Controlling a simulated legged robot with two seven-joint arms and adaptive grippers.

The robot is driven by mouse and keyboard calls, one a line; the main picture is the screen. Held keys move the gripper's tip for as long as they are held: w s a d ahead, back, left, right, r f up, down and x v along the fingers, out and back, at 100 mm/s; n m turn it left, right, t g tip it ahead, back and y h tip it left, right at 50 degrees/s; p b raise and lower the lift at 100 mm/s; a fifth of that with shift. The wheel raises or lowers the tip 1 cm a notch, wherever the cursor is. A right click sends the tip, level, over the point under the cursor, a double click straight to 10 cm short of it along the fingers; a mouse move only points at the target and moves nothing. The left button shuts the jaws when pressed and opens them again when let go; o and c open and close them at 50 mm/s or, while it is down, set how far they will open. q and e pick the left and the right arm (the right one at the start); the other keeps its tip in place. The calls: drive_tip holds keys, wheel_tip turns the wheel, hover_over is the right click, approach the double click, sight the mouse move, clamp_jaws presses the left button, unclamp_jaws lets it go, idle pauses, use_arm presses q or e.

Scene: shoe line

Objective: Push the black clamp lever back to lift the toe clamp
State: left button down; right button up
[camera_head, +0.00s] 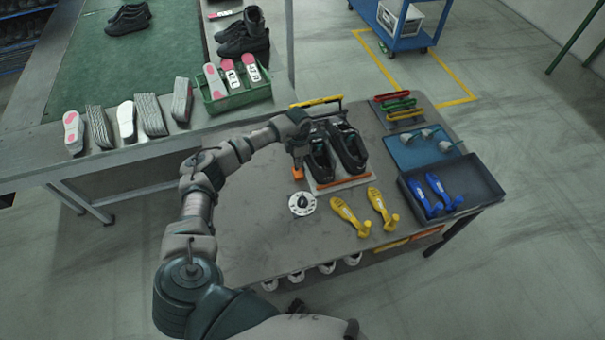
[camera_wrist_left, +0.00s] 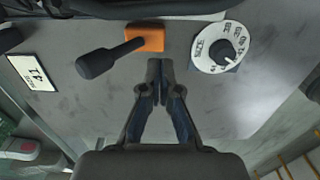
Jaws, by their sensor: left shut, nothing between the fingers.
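The black clamp lever (camera_wrist_left: 98,62) shows in the left wrist view, sticking out to the left from an orange block (camera_wrist_left: 145,38). My left gripper (camera_wrist_left: 160,72) is shut and empty just below the orange block, to the right of the lever's grip, with no clear contact. In the head view my left gripper (camera_head: 298,150) points down at the left side of a pair of black shoes (camera_head: 349,150) on a plate with an orange front edge (camera_head: 342,184). The lever is hidden there. I cannot clearly make out the toe clamp. My right gripper is out of view.
A round white dial (camera_wrist_left: 210,62) lies right of my fingers. Yellow shoe forms (camera_head: 345,213) lie in front of the shoes. A dark tray (camera_head: 480,178) with blue forms stands at the right. A yellow-topped frame (camera_head: 318,101) stands behind the shoes. The table's front left is clear.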

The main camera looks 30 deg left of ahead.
use_arm(q)
wheel_tip(320, 180, up, 7)
drive_tip(key=p, duration=0.4)
drive_tip(key=shift+f, duration=0.2)
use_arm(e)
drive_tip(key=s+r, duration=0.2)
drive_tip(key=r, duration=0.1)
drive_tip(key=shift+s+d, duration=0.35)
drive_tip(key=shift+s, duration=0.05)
